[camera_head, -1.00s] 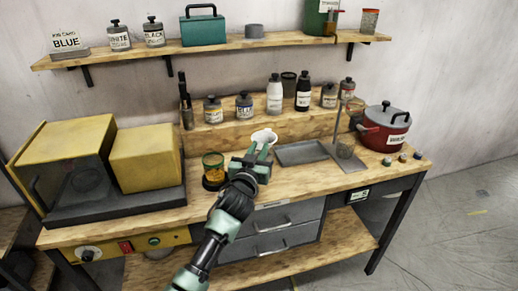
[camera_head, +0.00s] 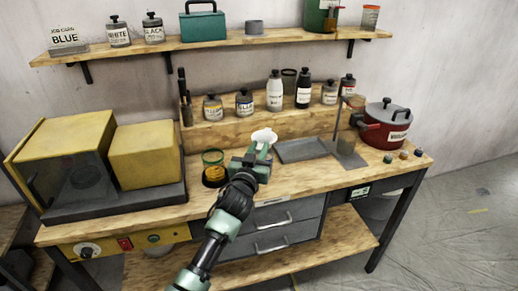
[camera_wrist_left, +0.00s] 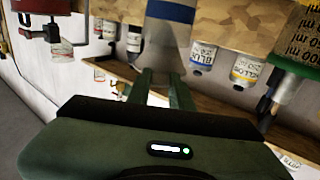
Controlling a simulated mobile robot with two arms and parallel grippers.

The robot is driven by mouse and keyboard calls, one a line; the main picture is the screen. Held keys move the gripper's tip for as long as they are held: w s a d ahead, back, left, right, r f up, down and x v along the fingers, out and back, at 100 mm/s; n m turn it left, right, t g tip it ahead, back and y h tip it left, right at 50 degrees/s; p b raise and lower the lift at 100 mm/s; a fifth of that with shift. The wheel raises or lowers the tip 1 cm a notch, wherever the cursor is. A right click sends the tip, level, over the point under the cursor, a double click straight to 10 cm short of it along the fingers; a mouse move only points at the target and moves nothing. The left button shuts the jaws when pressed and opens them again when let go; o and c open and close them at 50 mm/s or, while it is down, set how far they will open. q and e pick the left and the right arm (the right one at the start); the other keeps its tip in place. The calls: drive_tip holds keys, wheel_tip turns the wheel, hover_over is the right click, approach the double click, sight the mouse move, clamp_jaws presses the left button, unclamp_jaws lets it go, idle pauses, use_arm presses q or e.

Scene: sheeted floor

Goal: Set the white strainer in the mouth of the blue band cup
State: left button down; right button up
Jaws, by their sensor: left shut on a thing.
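The white strainer (camera_head: 264,135) shows in the head view just beyond my left gripper (camera_head: 262,153), its pale bowl uppermost. My left gripper is shut on it, though the gripper body hides the contact. In the left wrist view, which is upside down, a pale tapered shape with a blue band (camera_wrist_left: 170,12) stands between and beyond the fingers (camera_wrist_left: 163,85). It seems to be the blue band cup. In the head view the cup is hidden behind my gripper, so I cannot tell whether the strainer touches its mouth. My right gripper is not in view.
An amber-filled cup with a green band (camera_head: 213,159) stands just left of my gripper. A grey tray (camera_head: 302,151) lies to the right, then a stand and a red pot (camera_head: 385,128). Several labelled bottles line the raised ledge behind. A yellow box (camera_head: 146,155) is at left.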

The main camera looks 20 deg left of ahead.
use_arm(q)
drive_tip(key=shift+f+b, duration=1)
drive_tip(key=shift+f, duration=0.25)
drive_tip(key=c, duration=1.2)
unclamp_jaws()
drive_tip(key=shift+o, duration=0.2)
drive_tip(key=s+b, duration=0.1)
drive_tip(key=s, duration=0.6)
drive_tip(key=shift+s+d, duration=0.3)
drive_tip(key=shift+s, duration=0.1)
